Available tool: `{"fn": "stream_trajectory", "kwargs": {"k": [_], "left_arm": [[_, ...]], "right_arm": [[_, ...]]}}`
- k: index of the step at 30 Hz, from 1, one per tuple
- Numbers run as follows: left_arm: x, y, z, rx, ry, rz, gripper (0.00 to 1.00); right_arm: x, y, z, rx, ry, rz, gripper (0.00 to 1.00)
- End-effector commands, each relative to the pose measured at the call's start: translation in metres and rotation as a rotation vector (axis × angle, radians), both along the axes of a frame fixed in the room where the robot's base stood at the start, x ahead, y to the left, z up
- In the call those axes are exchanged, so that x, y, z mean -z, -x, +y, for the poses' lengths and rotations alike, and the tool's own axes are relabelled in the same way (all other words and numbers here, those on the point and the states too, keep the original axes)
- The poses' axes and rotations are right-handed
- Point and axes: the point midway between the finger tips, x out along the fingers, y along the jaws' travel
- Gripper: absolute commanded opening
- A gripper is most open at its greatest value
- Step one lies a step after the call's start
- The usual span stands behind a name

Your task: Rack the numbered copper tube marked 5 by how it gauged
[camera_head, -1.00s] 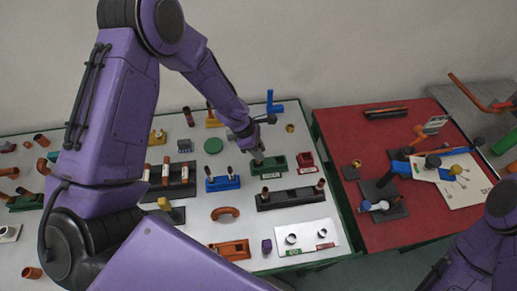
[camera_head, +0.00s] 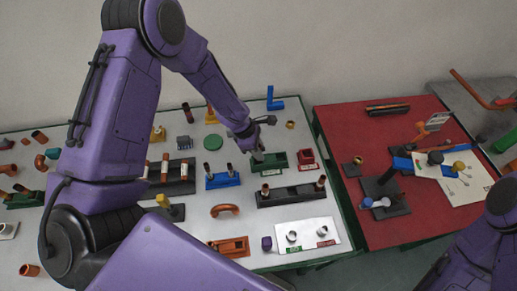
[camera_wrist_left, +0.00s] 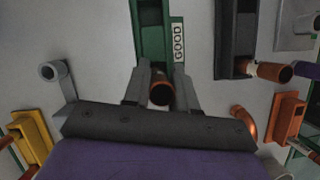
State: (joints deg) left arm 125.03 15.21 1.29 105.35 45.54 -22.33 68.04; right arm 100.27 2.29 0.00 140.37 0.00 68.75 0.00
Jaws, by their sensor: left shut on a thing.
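My left gripper (camera_wrist_left: 161,88) is shut on a copper tube (camera_wrist_left: 161,95); the tube's round open end faces the wrist camera, and no number can be read on it. In the head view my left gripper (camera_head: 257,154) is at the left end of a green rack (camera_head: 276,165). In the left wrist view this green rack (camera_wrist_left: 150,45) carries a GOOD label (camera_wrist_left: 178,42), and the tube is at its near end. I cannot tell whether the tube touches the rack. A small red holder (camera_head: 306,158) stands right of the green rack. My right gripper is out of view.
A dark rack (camera_head: 290,194) with two upright tubes stands in front of the green rack. A blue rack (camera_head: 222,181) is to the left. A white plate (camera_head: 308,239) with two rings and green and red labels lies nearer. A red-topped table (camera_head: 400,232) stands at right.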

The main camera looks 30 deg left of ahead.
Motion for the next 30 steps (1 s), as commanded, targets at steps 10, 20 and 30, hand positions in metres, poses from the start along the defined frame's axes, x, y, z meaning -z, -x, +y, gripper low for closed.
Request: {"fn": "stream_trajectory", "kwargs": {"k": [10, 20, 30], "left_arm": [[0.012, 0.000, 0.000, 0.000, 0.000, 0.001, 0.05], [0.018, 0.000, 0.000, -0.001, 0.000, 0.000, 0.46], [0.016, 0.000, 0.001, 0.000, 0.000, 0.000, 0.56]], "right_arm": [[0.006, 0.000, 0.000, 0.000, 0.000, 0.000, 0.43], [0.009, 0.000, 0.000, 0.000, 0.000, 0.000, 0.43], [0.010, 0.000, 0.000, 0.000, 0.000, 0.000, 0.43]]}}
